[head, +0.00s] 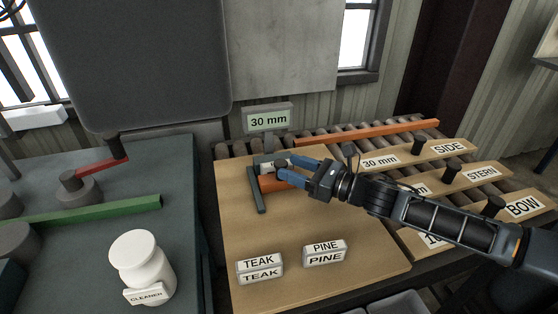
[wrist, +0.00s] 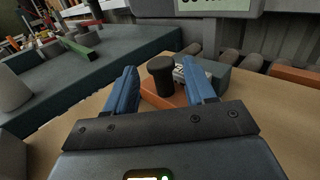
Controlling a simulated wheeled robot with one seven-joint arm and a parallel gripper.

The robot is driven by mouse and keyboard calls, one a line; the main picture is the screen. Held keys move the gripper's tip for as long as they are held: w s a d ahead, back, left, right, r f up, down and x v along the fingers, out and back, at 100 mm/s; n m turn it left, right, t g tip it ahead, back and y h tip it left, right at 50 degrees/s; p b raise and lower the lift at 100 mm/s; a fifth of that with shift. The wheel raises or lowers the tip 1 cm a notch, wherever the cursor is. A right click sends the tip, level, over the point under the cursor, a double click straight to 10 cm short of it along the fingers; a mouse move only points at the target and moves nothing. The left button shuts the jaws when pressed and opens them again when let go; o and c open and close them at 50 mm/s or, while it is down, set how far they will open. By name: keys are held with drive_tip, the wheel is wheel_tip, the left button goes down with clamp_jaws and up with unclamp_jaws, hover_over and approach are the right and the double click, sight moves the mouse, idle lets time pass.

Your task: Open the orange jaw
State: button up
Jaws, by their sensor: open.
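The orange jaw (head: 270,184) sits on the wooden bench top, beside a grey block (head: 267,161) and a dark bar. It also shows in the wrist view (wrist: 150,96), with a black knob (wrist: 161,74) standing upright on it. My gripper (head: 284,167) is open, with its blue fingers reaching over the jaw from the right. In the wrist view my gripper (wrist: 159,67) has one finger on each side of the knob, with gaps visible. The knob is hidden in the head view. A display (head: 268,120) behind reads "30 mm".
TEAK (head: 260,268) and PINE (head: 324,253) blocks stand at the bench front. Labelled boards with black knobs (head: 452,170) lie on the right, near rollers and a long orange bar (head: 370,133). A white cleaner bottle (head: 142,265) stands on the left table.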

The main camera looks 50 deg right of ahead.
sight(280, 162)
drive_tip(key=shift+w+a+p, duration=0.15)
drive_tip(key=shift+w+a, duration=0.05)
drive_tip(key=shift+w, duration=0.8)
drive_tip(key=shift+w+a+p, duration=0.15)
drive_tip(key=shift+w+a, duration=0.05)
drive_tip(key=shift+w, duration=0.8)
drive_tip(key=shift+c, duration=0.5)
clamp_jaws()
